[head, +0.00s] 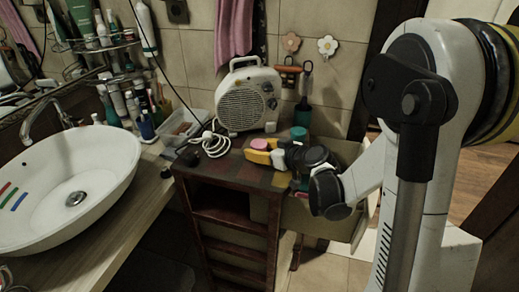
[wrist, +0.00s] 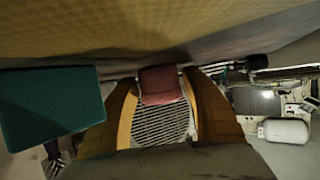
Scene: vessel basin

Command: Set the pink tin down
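The pink tin (head: 259,143) is between the yellow fingers of my gripper (head: 262,152), over the top of the dark wooden cabinet (head: 230,171). In the wrist view the tin (wrist: 162,85) shows as a dull red block between the two fingertips (wrist: 160,88), which close on its sides. The tin is very near the cabinet top; I cannot tell whether it touches it. A teal tin (head: 299,133) stands to the right of and behind my gripper. It shows large at the left of the wrist view (wrist: 50,105).
A white fan heater (head: 248,98) stands at the back of the cabinet, with a coiled white cable (head: 212,144) in front. A clear box (head: 183,127) is to the left. The white basin (head: 65,185) is far left, holding red, green and blue strips. A bin (head: 320,215) stands right.

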